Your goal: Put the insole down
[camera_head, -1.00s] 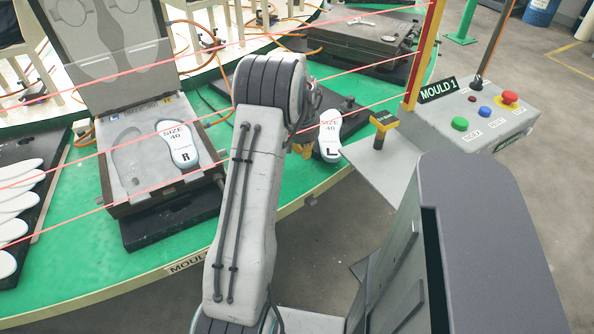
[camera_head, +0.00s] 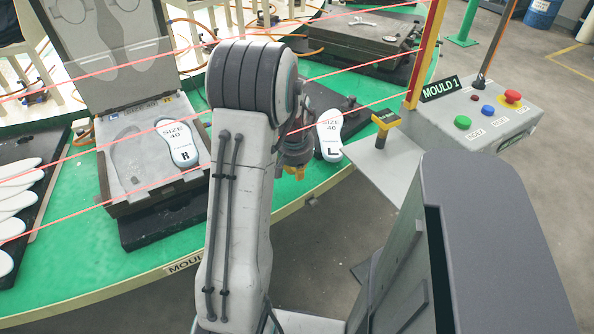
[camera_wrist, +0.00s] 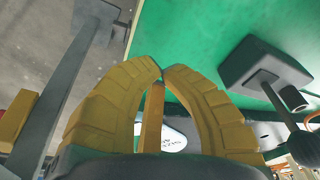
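A white insole marked L, size 40 (camera_head: 329,135), lies at the green table's edge, right of my arm in the head view. Its white surface also shows between the fingers in the wrist view (camera_wrist: 173,137). My gripper (camera_wrist: 161,72) has its yellow fingertips together, and I see nothing pinched at the tips. In the head view my gripper (camera_head: 295,171) is partly hidden behind my arm and sits left of the L insole, apart from it. A second insole marked R (camera_head: 180,143) lies in the right cavity of the open mould (camera_head: 122,202); the left cavity (camera_head: 128,160) is empty.
Several white insoles (camera_head: 14,200) lie on a black rack at the far left. A yellow-topped post (camera_head: 384,121) and the MOULD 1 button box (camera_head: 490,125) stand right of the L insole. Red beam lines cross above the table (camera_head: 80,262).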

